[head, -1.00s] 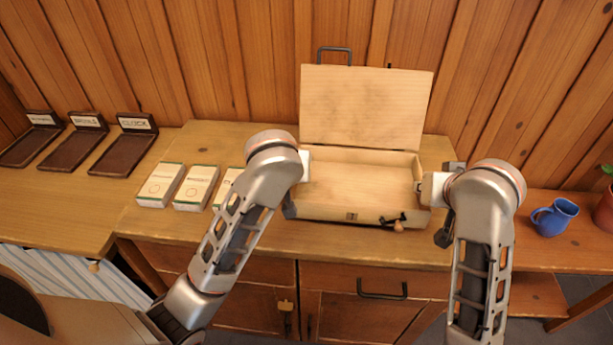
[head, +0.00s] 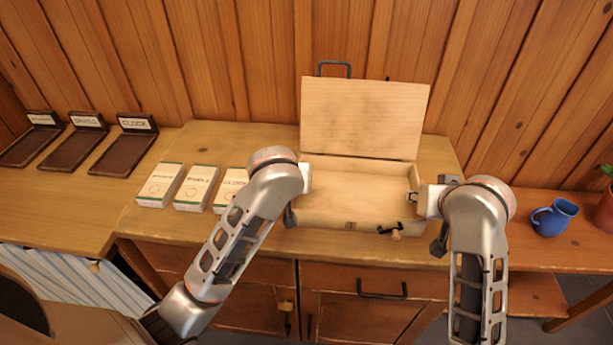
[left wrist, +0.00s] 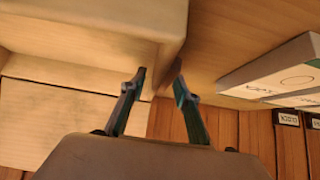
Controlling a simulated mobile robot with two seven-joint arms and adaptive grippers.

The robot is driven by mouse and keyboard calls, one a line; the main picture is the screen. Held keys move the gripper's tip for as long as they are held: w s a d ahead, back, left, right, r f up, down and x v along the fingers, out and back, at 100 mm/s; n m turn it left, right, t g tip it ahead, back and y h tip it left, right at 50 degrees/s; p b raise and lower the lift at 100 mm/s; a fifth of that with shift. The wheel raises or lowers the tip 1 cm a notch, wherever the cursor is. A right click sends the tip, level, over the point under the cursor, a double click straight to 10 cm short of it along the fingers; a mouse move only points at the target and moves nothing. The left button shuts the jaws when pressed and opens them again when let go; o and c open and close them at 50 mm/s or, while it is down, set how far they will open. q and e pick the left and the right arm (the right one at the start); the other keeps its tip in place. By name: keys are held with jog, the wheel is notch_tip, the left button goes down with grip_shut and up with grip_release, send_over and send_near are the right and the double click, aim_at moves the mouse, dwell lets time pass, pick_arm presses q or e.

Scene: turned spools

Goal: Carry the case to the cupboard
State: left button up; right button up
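The case (head: 350,226) is a pale wooden box standing open on the wooden worktop, its lid (head: 362,118) raised at the back with a dark handle (head: 334,68) on top. Its inside looks empty where visible. My left gripper (left wrist: 158,75) is at the case's left side; in the left wrist view its two fingers are apart, with the side wall of the case (left wrist: 90,35) between them. My right gripper (head: 413,196) is at the right wall, a dark fingertip showing inside; its other finger is hidden. No cupboard is clearly identifiable besides the doors under the worktop.
Several white card boxes (head: 196,188) lie left of the case, close to my left arm. Dark labelled trays (head: 122,150) stand farther left. A blue mug (head: 555,216) and a plant pot (head: 604,212) are on a lower surface at right. Wooden doors (head: 345,317) are below; a plank wall is behind.

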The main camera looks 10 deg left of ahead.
pick_arm(q)
jog(key=o, duration=0.8)
jog(key=shift+r, duration=0.1)
jog(key=v, duration=0.7)
jog(key=shift+s+r, duration=0.1)
jog(key=shift+s, duration=0.15)
pick_arm(e)
jog(key=o, duration=0.8)
